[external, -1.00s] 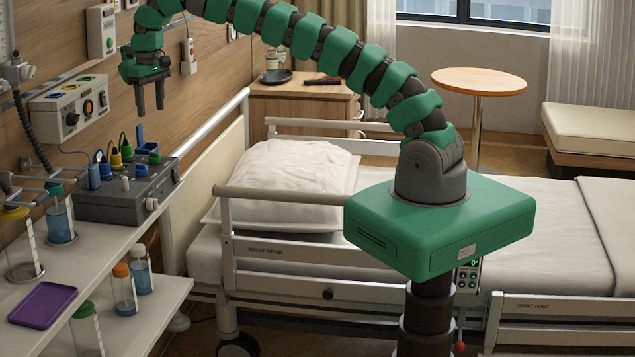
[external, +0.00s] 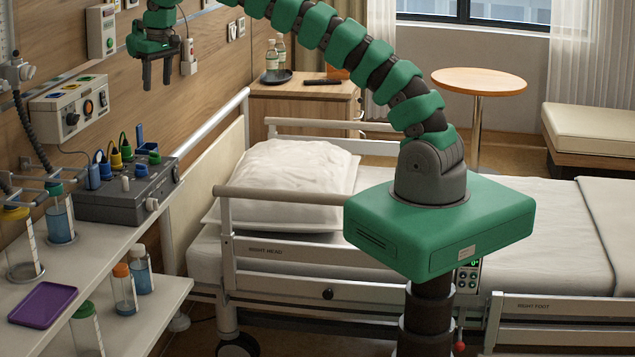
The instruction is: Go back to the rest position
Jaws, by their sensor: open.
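My gripper (external: 156,84) hangs at the upper left, pointing down, with its two dark fingers apart and nothing between them. It is above the grey device box (external: 128,195), well clear of it, in front of the wood wall panel. My green arm arches from its base over the bed up to the top edge of the picture, where part of it is cut off.
A shelf on the left holds a purple tray (external: 44,304) and several bottles, one orange-capped (external: 124,290). The grey box carries coloured plugs. A bed with a pillow (external: 287,185) and rails stands below my arm. A bedside cabinet (external: 300,108) holds bottles on a dark tray.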

